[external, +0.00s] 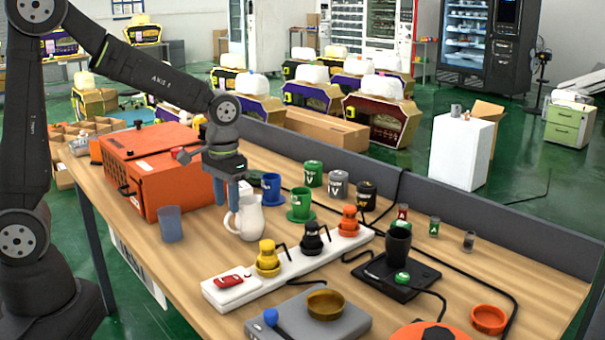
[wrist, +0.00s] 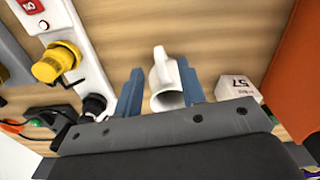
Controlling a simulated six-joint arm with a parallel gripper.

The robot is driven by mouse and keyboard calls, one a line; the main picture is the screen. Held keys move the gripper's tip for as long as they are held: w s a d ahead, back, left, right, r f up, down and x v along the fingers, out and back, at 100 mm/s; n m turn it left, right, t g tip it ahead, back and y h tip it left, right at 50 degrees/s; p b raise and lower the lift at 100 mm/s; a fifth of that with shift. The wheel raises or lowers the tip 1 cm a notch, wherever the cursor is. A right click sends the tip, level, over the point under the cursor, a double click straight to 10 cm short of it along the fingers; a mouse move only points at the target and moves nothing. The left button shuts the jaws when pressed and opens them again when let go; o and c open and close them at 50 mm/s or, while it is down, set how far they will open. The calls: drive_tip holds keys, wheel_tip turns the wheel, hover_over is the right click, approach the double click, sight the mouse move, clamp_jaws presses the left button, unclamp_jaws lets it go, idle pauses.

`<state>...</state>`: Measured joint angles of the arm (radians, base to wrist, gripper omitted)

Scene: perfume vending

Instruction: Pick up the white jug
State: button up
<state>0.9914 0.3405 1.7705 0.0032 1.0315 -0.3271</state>
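The white jug (external: 248,220) stands upright on the wooden table, beside the left part of the white power strip. My gripper (external: 229,198) points down at the jug's upper left side, its blue-grey fingers overlapping the jug in the external view. In the wrist view the jug (wrist: 166,82) shows between the two spread fingers of my gripper (wrist: 158,70), with its open mouth and handle visible. Wood shows between the jug and the left finger; the right finger is close to the jug. Whether either finger touches it cannot be told.
A white power strip (external: 219,298) with coloured plugs lies in front of the jug. An orange box (external: 150,165) fills the table's left side.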

sight(244, 221)
wheel_tip(244, 221, down, 6)
drive_tip(key=shift+w+d+f, duration=0.15)
drive_tip(key=shift+f, duration=0.05)
idle(0.3)
clamp_jaws()
